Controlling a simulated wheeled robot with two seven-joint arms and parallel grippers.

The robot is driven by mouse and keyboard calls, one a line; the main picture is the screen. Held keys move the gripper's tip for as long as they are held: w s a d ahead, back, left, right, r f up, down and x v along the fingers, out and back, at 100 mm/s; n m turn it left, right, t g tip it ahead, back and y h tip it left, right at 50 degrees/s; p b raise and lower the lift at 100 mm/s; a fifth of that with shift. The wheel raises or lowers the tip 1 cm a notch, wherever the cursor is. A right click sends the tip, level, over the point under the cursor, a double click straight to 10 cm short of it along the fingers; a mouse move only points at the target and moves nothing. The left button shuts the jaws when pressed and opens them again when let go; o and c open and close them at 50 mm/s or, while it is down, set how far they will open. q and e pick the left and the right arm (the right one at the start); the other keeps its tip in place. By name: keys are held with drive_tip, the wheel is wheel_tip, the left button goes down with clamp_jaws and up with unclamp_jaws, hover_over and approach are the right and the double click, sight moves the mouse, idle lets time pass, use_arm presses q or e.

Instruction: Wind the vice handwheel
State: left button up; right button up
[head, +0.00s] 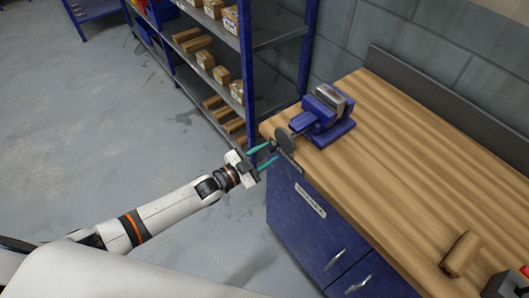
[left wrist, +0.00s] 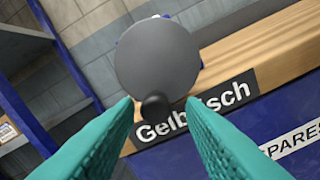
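The blue vice (head: 323,114) is mounted at the left corner of the wooden bench. Its round grey handwheel (head: 285,140) faces my left gripper and hangs by the bench's left edge. The handwheel disc (left wrist: 155,58) fills the upper middle of the left wrist view, with a dark knob (left wrist: 154,106) at its lower rim. My left gripper (head: 263,155) is open, its two teal fingers pointing at the wheel. In the left wrist view the fingertips (left wrist: 160,104) stand on either side of the knob, with visible gaps. Contact cannot be told. My right gripper is not in view.
The wooden bench (head: 400,150) has blue drawers below and a label plate (head: 310,200). A brown block (head: 461,254) lies at its right. A blue shelf rack (head: 247,70) with boxes stands close behind the gripper. Grey floor (head: 120,130) is open on the left.

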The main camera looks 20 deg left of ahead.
use_arm(q)
drive_tip(key=m+b, duration=0.1)
drive_tip(key=m, duration=0.3)
drive_tip(key=shift+w+a+m, duration=0.1)
drive_tip(key=shift+m, duration=0.2)
drive_tip(key=m+b, duration=0.8)
drive_tip(key=m, duration=1.2)
drive_tip(key=shift+r+m, duration=0.15)
drive_tip(key=shift+m, duration=0.15)
